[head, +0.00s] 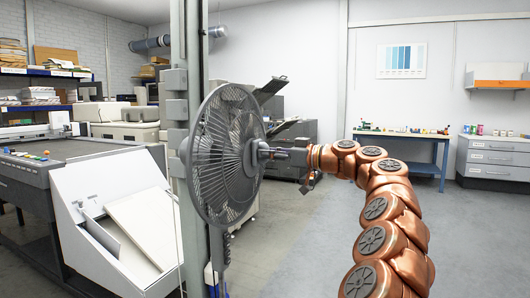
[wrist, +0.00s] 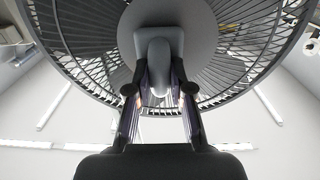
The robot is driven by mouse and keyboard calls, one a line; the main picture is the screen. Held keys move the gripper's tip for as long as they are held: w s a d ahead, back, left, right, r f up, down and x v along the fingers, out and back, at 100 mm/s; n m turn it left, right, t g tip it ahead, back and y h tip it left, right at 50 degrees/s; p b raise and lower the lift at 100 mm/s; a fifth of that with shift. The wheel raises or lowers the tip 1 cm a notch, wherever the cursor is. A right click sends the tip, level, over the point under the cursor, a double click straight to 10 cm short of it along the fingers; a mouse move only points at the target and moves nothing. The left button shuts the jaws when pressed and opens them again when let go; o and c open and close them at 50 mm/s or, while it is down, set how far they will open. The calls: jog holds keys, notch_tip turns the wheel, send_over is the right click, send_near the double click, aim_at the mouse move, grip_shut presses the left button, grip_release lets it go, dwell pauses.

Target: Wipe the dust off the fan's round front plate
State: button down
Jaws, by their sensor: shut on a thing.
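The fan (head: 222,155) is dark grey with a wire grille, mounted on a grey post and facing right in the head view. Its round front plate (head: 255,152) is seen nearly edge-on there. In the wrist view the plate (wrist: 205,30) is a smooth grey disc in front of the grille. My gripper (head: 277,153) is in front of the plate, and its two fingers (wrist: 160,92) are shut on a grey rounded object (wrist: 160,75). This object overlaps the plate in the wrist view. I cannot tell whether it touches the plate. No dust can be made out.
The grey post (head: 178,110) stands behind the fan. A machine with a white sloped front (head: 125,225) is at the left. A blue table (head: 410,137) with small items and a drawer cabinet (head: 495,160) stand along the back right. The floor (head: 310,250) at the lower middle is clear.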

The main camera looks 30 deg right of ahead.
jog(key=w+d+p, duration=0.1)
jog(key=p, duration=0.1)
jog(key=w+d+p, duration=0.1)
jog(key=d+p, duration=0.1)
jog(key=shift+w+d+r, duration=0.1)
jog(key=shift+w+d, duration=0.1)
dwell(0.3)
jog(key=shift+s, duration=0.1)
jog(key=shift+v, duration=2.95)
jog(key=shift+d, duration=0.15)
jog(key=shift+p+v, duration=0.3)
jog(key=shift+v, duration=1.15)
